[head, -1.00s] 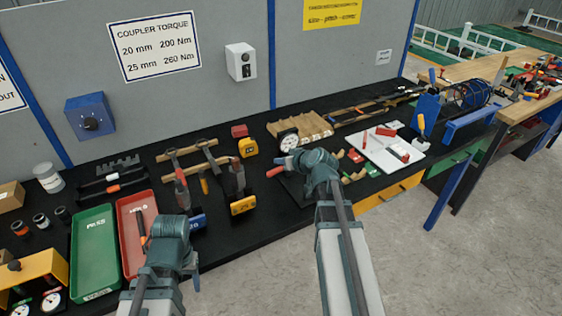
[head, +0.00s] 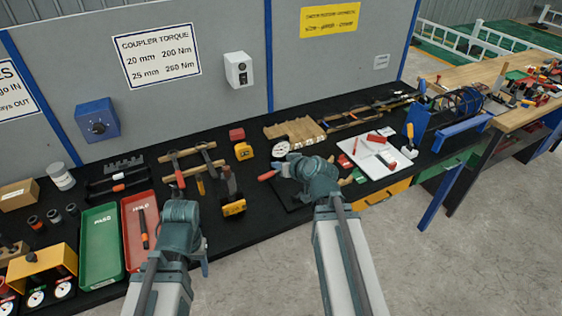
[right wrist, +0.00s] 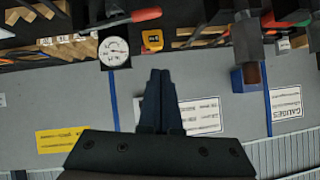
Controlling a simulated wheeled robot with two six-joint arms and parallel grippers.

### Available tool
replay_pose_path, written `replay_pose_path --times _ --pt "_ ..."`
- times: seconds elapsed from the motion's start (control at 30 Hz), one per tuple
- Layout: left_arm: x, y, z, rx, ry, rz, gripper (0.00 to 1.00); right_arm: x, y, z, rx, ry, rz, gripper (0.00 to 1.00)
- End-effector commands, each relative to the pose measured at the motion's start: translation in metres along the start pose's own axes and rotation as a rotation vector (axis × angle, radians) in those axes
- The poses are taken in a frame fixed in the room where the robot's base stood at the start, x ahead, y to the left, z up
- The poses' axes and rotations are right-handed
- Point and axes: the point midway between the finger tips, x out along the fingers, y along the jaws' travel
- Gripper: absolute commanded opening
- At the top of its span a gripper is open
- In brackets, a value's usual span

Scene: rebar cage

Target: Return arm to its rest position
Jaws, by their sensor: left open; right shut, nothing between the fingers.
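My left arm reaches in from the bottom left of the head view. Its gripper (head: 203,258) is open, low in front of the bench edge, and mostly hidden by its own wrist. My right arm comes up from the bottom centre. Its gripper (head: 284,168) is above the black bench, beside a red-handled tool (head: 267,175). In the right wrist view the right gripper's two fingers (right wrist: 160,76) are shut together with nothing between them, and the red-handled tool (right wrist: 145,14) is apart from them.
The black bench (head: 215,238) carries a green tray (head: 102,245), a red tray (head: 133,225), hammers, a white dial gauge (head: 281,149), a yellow tape measure (head: 243,151) and a white board (head: 391,165). A grey panel (head: 200,100) stands behind. The floor in front is clear.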

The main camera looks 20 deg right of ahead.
Motion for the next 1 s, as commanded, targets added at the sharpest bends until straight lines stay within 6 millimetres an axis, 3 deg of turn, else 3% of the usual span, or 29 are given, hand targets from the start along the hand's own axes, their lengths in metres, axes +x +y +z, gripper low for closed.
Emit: replay_pose_path --times 0.3,0.37,0.43,0.57,0.7,0.83,1.0 --pt "0.000 0.000 0.000 0.000 0.000 0.000 0.57 0.000 -0.002 0.001 -0.002 -0.005 -0.003 0.00" --pt "0.000 0.000 0.000 0.000 0.000 0.000 0.57 0.002 -0.010 0.006 -0.009 -0.027 -0.014 0.00" --pt "0.000 0.000 0.000 0.000 0.000 0.000 0.57 0.007 -0.030 0.018 -0.028 -0.086 -0.042 0.00" --pt "0.000 0.000 0.000 0.000 0.000 0.000 0.57 0.012 -0.090 0.067 -0.097 -0.306 -0.110 0.00" --pt "0.000 0.000 0.000 0.000 0.000 0.000 0.57 -0.002 -0.145 0.131 -0.191 -0.592 -0.113 0.00" --pt "0.000 0.000 0.000 0.000 0.000 0.000 0.57 -0.026 -0.172 0.174 -0.270 -0.806 -0.044 0.00" --pt "0.000 0.000 0.000 0.000 0.000 0.000 0.57 -0.055 -0.185 0.203 -0.341 -0.972 0.075 0.00"
